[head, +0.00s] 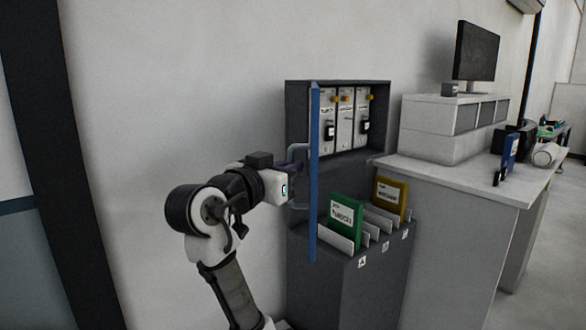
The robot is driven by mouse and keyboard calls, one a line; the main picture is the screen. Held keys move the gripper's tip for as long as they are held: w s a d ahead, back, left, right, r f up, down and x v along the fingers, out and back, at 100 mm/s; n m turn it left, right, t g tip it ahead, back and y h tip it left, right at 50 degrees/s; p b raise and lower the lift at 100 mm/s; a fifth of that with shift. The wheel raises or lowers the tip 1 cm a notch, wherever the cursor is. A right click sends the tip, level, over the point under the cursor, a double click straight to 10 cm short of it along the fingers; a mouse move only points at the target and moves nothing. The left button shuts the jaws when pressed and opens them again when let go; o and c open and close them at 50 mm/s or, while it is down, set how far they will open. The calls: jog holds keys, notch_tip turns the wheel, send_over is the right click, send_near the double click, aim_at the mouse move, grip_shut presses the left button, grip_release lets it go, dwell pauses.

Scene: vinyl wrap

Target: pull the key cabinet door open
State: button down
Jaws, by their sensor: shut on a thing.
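The key cabinet (338,85) is a dark grey box in the middle of the head view, with its front uncovered. Its blue door (314,215) stands open, seen nearly edge-on and sticking out toward me at the cabinet's left side. A grey bar handle (298,148) is on the door's left face. My gripper (296,168) reaches in from the left and is shut on this handle; the fingertips are small and partly hidden. Inside the cabinet are pale panels (345,130) with yellow tags and dark key fobs.
Below stands a grey sorter (345,285) with a green binder (345,215), a yellow binder (390,195) and white dividers. To the right is a white counter (450,175) with a monitor (475,50). The wall left of my arm is bare.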

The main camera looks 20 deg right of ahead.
jog(key=shift+w+f, duration=0.1)
jog(key=shift+w, duration=0.1)
dwell(0.3)
jog(key=c, duration=1.5)
grip_release()
jog(key=shift+w+d+f, duration=0.15)
jog(key=shift+w+f, duration=0.05)
jog(key=shift+s+r, duration=0.1)
jog(key=shift+s, duration=0.05)
jog(key=b+v, duration=0.4)
jog(key=v, duration=1)
